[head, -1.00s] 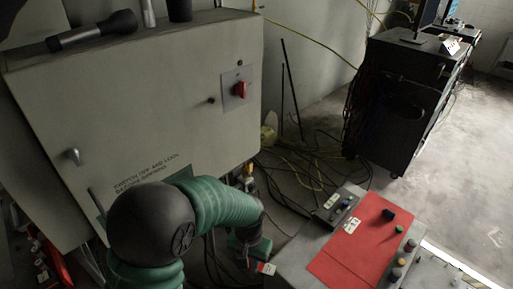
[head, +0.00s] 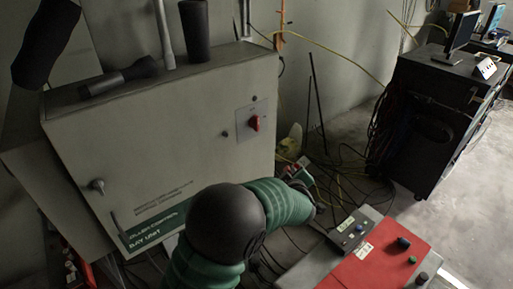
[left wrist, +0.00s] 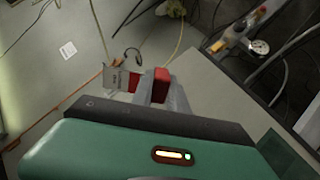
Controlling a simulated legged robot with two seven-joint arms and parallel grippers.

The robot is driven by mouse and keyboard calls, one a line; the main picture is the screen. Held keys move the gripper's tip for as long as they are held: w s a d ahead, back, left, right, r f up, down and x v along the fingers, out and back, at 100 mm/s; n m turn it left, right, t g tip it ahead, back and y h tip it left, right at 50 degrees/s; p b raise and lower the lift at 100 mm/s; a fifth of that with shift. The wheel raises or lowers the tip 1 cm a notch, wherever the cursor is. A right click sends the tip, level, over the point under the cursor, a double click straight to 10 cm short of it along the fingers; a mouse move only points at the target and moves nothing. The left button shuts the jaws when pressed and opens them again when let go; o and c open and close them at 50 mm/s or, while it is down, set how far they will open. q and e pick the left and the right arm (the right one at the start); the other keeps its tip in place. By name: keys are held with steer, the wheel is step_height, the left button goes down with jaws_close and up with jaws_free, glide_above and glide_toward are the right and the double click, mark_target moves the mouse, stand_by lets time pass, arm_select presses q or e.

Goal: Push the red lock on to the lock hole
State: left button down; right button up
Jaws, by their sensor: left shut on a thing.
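A red rotary switch (head: 254,123) sits on a pale plate on the front of the grey cabinet (head: 170,135). The lock hole itself is too small to make out. My left gripper (head: 302,170) is to the right of and below the switch, apart from the cabinet. In the left wrist view my left gripper (left wrist: 155,90) is shut on the red lock (left wrist: 161,80), whose body shows between the fingers. A pale and red tag (left wrist: 118,80) is beside the lock. My right gripper is not in view.
A control box with a red top (head: 362,268) stands at the lower right. Cables lie on the floor behind my left gripper. A black rack (head: 430,115) stands at the right. A flashlight (head: 120,77) and dark cylinder (head: 195,32) are on the cabinet top.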

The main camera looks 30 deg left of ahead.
arm_select(q)
steer(key=s+a+r+n+y+p, duration=0.3)
steer(key=s+a+r+n+y, duration=0.15)
steer(key=r+y, duration=0.2)
steer(key=n+g+y+p, duration=0.1)
steer(key=n+g+y, duration=0.3)
steer(key=g, duration=0.1)
glide_toward(227, 137)
steer(key=x, duration=0.5)
steer(key=shift+s+d+r+m, duration=0.15)
steer(key=shift+d+r+m, duration=0.1)
steer(key=shift+d, duration=0.2)
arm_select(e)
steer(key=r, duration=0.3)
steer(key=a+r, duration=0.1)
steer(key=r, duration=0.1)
arm_select(q)
steer(key=shift+a, duration=0.35)
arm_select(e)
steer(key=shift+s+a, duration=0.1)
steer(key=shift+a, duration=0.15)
arm_select(q)
steer(key=shift+d, duration=0.35)
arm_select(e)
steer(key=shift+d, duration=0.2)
